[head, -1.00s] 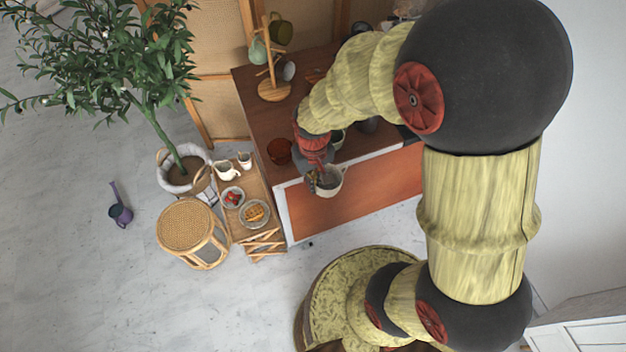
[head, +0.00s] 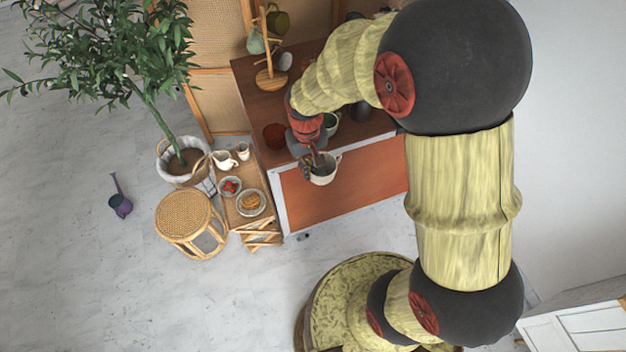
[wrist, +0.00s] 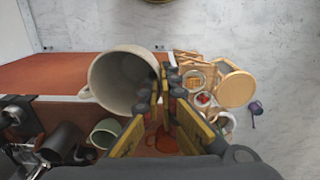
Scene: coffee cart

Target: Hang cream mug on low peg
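The cream mug (head: 323,171) is at my gripper (head: 313,158), out past the front edge of the cart top. In the wrist view the cream mug (wrist: 118,82) shows its open mouth, and my gripper's fingers (wrist: 165,90) close on its right wall. The mug tree (head: 270,62) stands on the cart's back left. It carries a dark green mug (head: 279,21) high up, a pale green mug (head: 256,42) on the left and a whitish mug (head: 285,61) low on the right. The low peg itself cannot be told apart here.
The cart top (head: 258,100) bears a reddish bowl (head: 275,135), a green mug (head: 331,120) and a dark cup (head: 360,110). A side table (head: 240,222) with dishes, a round stool (head: 184,213) and a potted tree (head: 150,100) stand to the left.

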